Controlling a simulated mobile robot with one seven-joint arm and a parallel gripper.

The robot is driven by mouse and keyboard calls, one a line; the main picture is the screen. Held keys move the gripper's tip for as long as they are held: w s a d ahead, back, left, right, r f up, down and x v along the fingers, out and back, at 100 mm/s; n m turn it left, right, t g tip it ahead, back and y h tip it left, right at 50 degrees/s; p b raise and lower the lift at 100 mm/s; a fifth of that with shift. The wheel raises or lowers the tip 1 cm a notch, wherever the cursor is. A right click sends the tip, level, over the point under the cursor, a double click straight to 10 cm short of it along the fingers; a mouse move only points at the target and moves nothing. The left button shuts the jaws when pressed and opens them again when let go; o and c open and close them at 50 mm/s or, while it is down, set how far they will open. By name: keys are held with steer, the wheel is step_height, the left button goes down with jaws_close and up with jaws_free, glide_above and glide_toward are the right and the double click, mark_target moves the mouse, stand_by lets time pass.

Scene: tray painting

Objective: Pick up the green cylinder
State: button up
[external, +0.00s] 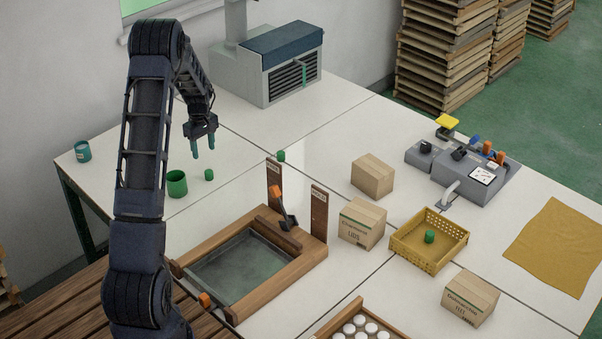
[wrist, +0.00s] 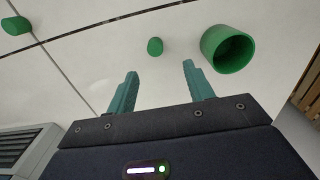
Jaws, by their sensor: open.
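A small green cylinder (external: 209,174) stands on the white table, just right of a larger green open cup (external: 177,184). In the wrist view the small cylinder (wrist: 155,47) lies just beyond my fingertips, roughly between their lines, with the cup (wrist: 228,48) to its right. A second small green cylinder (external: 281,156) is farther right, behind the wooden frame; a green piece also shows at the wrist view's upper left (wrist: 16,25). A third green cylinder (external: 429,237) is in the yellow basket (external: 408,255). My gripper (external: 204,148) is open and empty above the table.
A wooden-framed tray (external: 205,313) with upright posts stands right of my arm. A teal can (external: 82,151) is near the left table edge. A grey machine (external: 268,85) stands at the back. Cardboard boxes (external: 372,176) are to the right. The table around the small cylinder is mostly clear.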

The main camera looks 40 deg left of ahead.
glide_above(194, 196)
steer(key=f, duration=0.5)
steer(key=shift+s, duration=0.35)
steer(key=shift+w+f, duration=0.2)
steer(key=shift+f, duration=1.2)
steer(key=shift+w+f, duration=0.2)
steer(key=shift+f, duration=1.15)
steer(key=c, duration=1)
steer(key=shift+r, duration=0.1)
